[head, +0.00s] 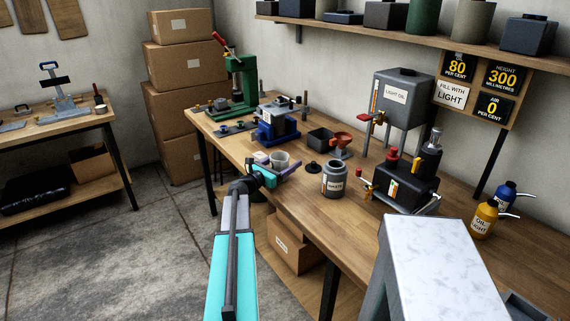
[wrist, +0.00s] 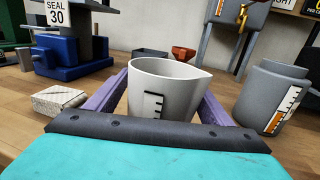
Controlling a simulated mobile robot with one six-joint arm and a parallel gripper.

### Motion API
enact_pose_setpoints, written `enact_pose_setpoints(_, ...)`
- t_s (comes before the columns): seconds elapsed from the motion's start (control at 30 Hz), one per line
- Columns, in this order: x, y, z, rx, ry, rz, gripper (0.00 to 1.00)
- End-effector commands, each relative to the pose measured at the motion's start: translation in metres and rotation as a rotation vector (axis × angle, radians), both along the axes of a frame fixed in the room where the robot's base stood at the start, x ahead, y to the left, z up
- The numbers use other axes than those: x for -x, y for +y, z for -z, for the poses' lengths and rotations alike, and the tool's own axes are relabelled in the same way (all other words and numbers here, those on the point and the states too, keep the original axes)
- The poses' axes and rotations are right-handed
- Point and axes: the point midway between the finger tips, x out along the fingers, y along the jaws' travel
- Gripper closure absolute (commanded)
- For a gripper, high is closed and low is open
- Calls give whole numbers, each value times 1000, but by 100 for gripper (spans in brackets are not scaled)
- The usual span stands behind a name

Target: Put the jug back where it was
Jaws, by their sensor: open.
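The jug (head: 280,158) is a pale grey cup with a spout and a dark level scale. It stands upright at the bench's front edge in the head view and fills the middle of the wrist view (wrist: 166,88). My gripper (head: 275,168) is open, with its purple fingers on either side of the jug. In the wrist view a small gap seems to show beside the jug, but whether either finger touches it I cannot tell. The jug's base is hidden behind my gripper's dark front edge.
A grey jar labelled WASTE (head: 333,180) stands to the right of the jug. A small pale block (wrist: 58,100) lies to its left. Behind are a red funnel (head: 341,140), a dark tray (head: 320,138) and a blue press (head: 278,124). A light oil tank (head: 400,96) stands farther back.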

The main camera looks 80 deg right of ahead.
Motion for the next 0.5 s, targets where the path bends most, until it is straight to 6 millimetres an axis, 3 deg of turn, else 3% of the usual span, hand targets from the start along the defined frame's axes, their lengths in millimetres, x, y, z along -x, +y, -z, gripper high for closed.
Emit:
enact_pose_setpoints(0.17, -4, 7, -1, 0, 0, -1, 25)
enact_pose_setpoints(0.5, -28, 43, 1, 0, 0, -2, 25)
